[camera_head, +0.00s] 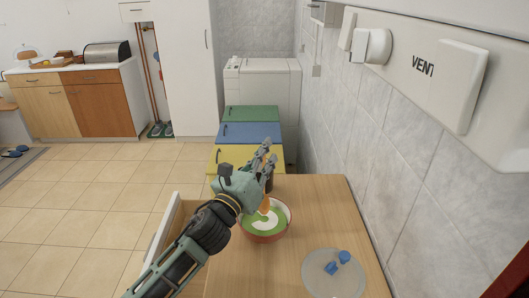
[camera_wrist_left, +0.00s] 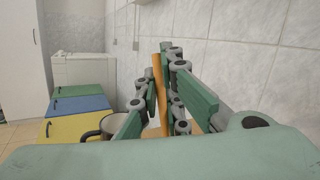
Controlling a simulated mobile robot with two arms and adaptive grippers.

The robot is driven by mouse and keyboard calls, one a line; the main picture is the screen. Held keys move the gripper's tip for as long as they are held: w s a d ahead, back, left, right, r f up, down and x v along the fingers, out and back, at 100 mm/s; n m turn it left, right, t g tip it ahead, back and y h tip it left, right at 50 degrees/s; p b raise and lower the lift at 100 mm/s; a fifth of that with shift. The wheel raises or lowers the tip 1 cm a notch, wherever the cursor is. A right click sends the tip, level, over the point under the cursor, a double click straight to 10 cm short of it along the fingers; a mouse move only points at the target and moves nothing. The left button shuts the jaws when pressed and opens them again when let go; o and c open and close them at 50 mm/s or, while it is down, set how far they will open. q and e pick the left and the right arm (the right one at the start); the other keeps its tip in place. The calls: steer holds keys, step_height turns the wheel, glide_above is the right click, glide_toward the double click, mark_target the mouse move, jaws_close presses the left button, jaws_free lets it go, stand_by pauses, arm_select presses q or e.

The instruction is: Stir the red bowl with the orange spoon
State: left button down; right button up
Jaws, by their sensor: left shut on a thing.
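The red bowl (camera_head: 266,239) stands on the wooden counter in the head view, with green and white contents inside. My left gripper (camera_head: 268,157) is above the bowl's far side and is shut on the orange spoon. The spoon's lower part (camera_head: 265,206) shows below the gripper, over or in the bowl's contents; whether it touches them is unclear. In the left wrist view the orange handle (camera_wrist_left: 158,88) stands nearly upright between the fingers of my left gripper (camera_wrist_left: 166,90). My right gripper is not in view.
A round grey plate (camera_head: 318,282) with blue pieces (camera_head: 339,262) lies on the counter (camera_head: 310,205) to the right. A pot (camera_wrist_left: 121,127) shows behind the fingers in the left wrist view. A tiled wall (camera_head: 375,130) bounds the right side. An open drawer (camera_head: 160,232) projects left.

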arm_select(q)
steer(key=shift+s+f+b, duration=0.25)
steer(key=shift+f+b, duration=0.15)
steer(key=shift+f, duration=0.35)
steer(key=shift+s+f+b, duration=0.25)
steer(key=shift+f+b, duration=0.15)
steer(key=shift+f, duration=0.3)
steer(key=shift+s+f+b, duration=0.3)
steer(key=shift+f+b, duration=0.05)
steer(key=shift+f, duration=0.15)
